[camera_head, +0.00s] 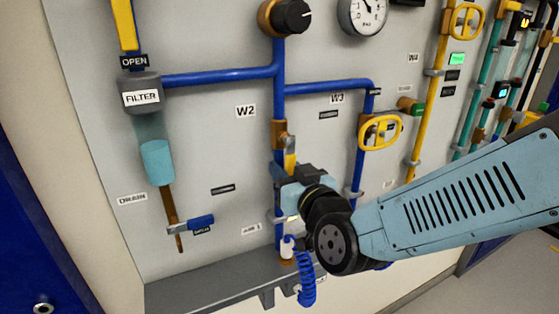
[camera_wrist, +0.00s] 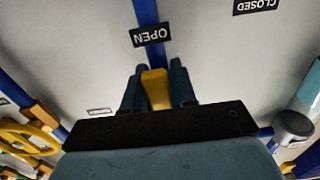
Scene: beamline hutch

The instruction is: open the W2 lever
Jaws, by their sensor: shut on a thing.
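The W2 label (camera_head: 245,111) is on the panel, left of a vertical blue pipe with a brass valve (camera_head: 280,134). The yellow W2 lever (camera_head: 290,161) hangs down from this valve, roughly along the pipe. My gripper (camera_head: 288,180) is around its lower part and hides it in the head view. In the wrist view my gripper's two dark fingers (camera_wrist: 156,88) are shut on the yellow lever (camera_wrist: 155,80). The OPEN plate (camera_wrist: 151,35), seen upside down, lies straight beyond the lever's tip on the pipe. The CLOSED plate (camera_wrist: 257,5) is off to the right.
The W3 valve has a yellow oval handle (camera_head: 380,132) to the right. A filter (camera_head: 141,95) with a drain lever (camera_head: 200,222) hangs to the left. A coiled blue hose (camera_head: 307,283) hangs just below my gripper, by a grey ledge (camera_head: 205,285).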

